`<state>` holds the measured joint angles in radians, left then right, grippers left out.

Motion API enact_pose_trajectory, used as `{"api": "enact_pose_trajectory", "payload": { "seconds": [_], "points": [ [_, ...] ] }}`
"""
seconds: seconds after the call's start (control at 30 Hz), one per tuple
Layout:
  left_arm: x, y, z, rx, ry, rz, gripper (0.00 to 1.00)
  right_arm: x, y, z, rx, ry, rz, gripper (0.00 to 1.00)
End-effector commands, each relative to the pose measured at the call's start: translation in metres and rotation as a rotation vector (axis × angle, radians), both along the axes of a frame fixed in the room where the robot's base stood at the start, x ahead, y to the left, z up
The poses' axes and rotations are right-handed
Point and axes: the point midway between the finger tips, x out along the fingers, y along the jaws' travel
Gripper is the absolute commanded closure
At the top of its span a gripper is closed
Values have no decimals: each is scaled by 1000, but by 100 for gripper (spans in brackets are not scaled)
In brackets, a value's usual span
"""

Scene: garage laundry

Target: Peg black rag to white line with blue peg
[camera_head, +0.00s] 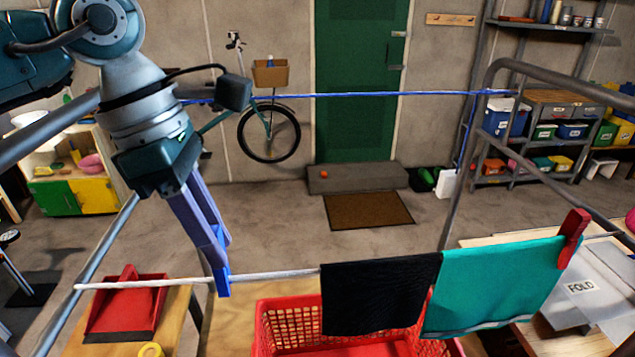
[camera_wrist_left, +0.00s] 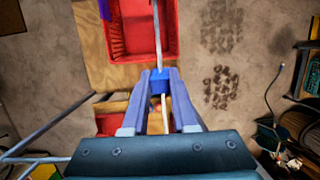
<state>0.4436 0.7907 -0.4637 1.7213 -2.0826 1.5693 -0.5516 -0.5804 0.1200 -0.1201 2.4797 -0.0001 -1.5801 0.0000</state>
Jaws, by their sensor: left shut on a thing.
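The black rag (camera_head: 378,298) hangs folded over the white line (camera_head: 150,283), its right edge meeting a teal cloth. My left gripper (camera_head: 216,268) points down at the white line, left of the rag and apart from it. It is shut on the blue peg (camera_head: 222,284), which is at the line. In the left wrist view the blue peg (camera_wrist_left: 158,82) sits between the fingertips with the white line (camera_wrist_left: 157,40) running past it. I cannot tell whether the peg's jaws straddle the line. My right gripper is not in view.
The teal cloth (camera_head: 495,283) carries a red peg (camera_head: 572,236) at its right end. A red basket (camera_head: 290,325) stands below the rag. A red dustpan (camera_head: 125,308) lies on the wooden surface at left. A blue line (camera_head: 370,95) runs farther back. Metal rails flank the white line.

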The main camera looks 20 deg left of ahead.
Motion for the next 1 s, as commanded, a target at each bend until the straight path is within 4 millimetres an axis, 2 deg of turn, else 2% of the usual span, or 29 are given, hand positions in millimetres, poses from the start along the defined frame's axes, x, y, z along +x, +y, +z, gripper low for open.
{"api": "enact_pose_trajectory", "payload": {
  "seconds": [0.03,0.6,1.0],
  "points": [
    [0,-1,6,-2,-2,-2,100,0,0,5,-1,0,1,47],
    [0,0,36,1,-1,-1,100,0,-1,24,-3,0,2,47],
    [0,-1,38,1,-2,0,100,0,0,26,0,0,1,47]
  ]
}}
